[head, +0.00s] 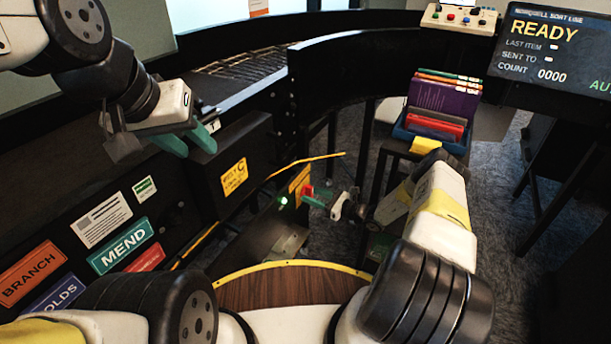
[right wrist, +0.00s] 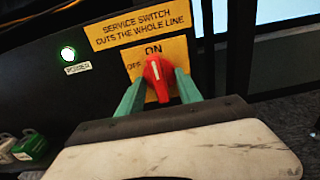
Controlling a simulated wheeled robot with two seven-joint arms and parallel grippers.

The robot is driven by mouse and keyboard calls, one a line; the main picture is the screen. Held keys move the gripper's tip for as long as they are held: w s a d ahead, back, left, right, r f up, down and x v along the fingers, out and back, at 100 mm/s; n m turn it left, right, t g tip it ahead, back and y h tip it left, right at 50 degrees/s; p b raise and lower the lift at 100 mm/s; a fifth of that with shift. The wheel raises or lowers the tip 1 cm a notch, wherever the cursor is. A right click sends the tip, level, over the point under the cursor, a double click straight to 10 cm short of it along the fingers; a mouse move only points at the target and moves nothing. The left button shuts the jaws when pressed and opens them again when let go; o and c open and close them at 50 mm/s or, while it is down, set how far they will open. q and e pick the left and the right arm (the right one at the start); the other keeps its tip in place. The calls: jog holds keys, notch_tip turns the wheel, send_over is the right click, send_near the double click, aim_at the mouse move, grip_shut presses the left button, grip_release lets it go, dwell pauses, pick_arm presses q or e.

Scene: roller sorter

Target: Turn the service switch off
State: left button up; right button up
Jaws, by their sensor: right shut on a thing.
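The service switch is a red rotary knob (right wrist: 157,72) on a yellow plate (right wrist: 176,50) marked ON at the top and OFF at the left. Its white mark points up, close to ON. My right gripper (right wrist: 158,88) has its green fingers on both sides of the knob and is shut on it. In the head view the knob (head: 307,192) shows small at the right gripper's fingertips. A green power light (right wrist: 68,54) glows left of the plate. My left gripper (head: 202,138) hangs at the upper left, away from the switch, its green fingers apart and empty.
A dark panel with labelled signs such as MEND (head: 124,245) runs along the left. A blue crate of books (head: 405,135) stands at the back right. A display (head: 556,50) reads READY. A curved roller track (head: 250,65) passes behind.

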jog(key=shift+w+a+r, duration=0.2)
jog(key=shift+w+a, duration=0.1)
jog(key=shift+a, duration=0.25)
grip_shut()
jog(key=n, duration=0.9)
jog(key=shift+n, duration=0.4)
jog(key=n, duration=0.4)
jog(key=shift+n, duration=0.3)
jog(key=n, duration=0.5)
jog(key=o, duration=0.5)
grip_release()
jog(key=shift+v, duration=3.6)
